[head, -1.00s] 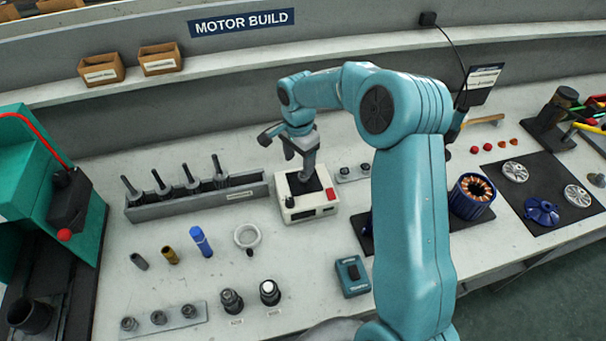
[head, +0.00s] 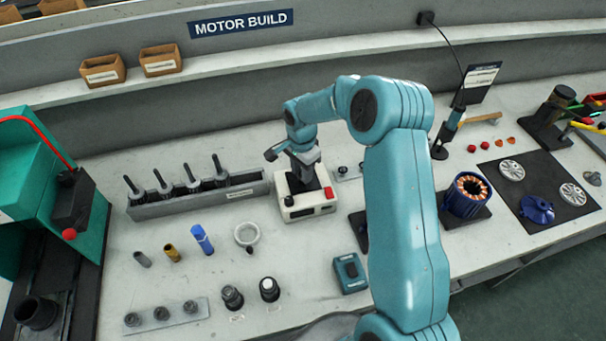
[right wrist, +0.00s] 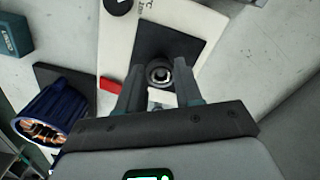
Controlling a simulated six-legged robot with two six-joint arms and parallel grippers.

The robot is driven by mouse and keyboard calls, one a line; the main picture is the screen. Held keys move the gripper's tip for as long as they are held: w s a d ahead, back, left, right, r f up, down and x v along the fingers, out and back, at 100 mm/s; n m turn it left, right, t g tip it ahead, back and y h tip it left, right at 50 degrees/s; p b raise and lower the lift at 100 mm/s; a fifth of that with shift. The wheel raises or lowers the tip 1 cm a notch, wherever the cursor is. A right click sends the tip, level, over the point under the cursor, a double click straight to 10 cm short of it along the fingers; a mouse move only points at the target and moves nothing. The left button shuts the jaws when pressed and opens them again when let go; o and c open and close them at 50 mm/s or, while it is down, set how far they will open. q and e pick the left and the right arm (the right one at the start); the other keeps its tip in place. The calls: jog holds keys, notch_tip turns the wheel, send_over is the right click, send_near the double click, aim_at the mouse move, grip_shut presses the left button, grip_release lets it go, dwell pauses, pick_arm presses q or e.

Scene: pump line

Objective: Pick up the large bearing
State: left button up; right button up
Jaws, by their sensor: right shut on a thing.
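The large bearing (right wrist: 159,74) shows in the right wrist view as a small metal ring over the black plate of a white heater-like box. My right gripper (right wrist: 160,84) has a finger on each side of it and is shut on it. In the head view my right gripper (head: 309,182) points down over the box (head: 309,207), and its fingers hide the bearing there. Whether the bearing touches the plate cannot be told. My left gripper is not in view.
A grey rack (head: 200,198) with upright tools stands left of the box. The blue stator (head: 466,196) is to the right.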

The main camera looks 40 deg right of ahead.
jog(key=shift+w+r, duration=0.1)
jog(key=shift+r, duration=0.15)
notch_tip(320, 180, up, 20)
jog(key=b, duration=0.2)
jog(key=shift+f, duration=0.25)
